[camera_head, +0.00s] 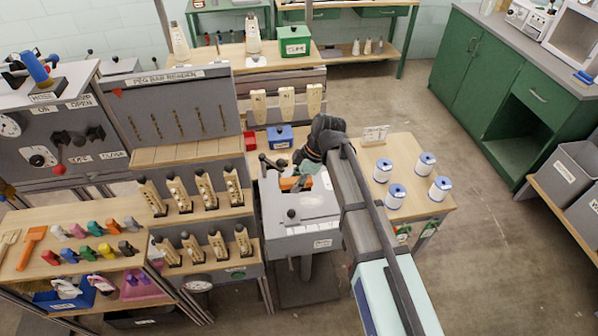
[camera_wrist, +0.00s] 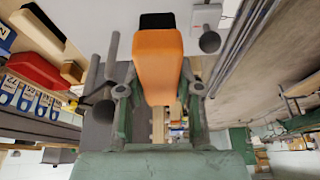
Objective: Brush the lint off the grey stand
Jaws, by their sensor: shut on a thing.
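The grey stand (camera_head: 315,212) is in the middle of the head view, with a pale top, dark knobs and a small label on its front. My gripper (camera_wrist: 158,92) is shut on an orange-handled brush (camera_wrist: 158,66) with a black end (camera_wrist: 157,20). In the head view the orange handle (camera_head: 292,184) shows over the back part of the stand. In the wrist view the black end lies against a pale surface; I cannot tell whether it touches it. My arm hides part of the stand. I cannot make out any lint.
A peg bar reeder panel (camera_head: 180,108) and shelves of wooden pegs stand left of the stand. A blue box (camera_head: 280,138) is behind it. White and blue spools (camera_head: 396,195) stand on the bench at right. Open floor lies further right.

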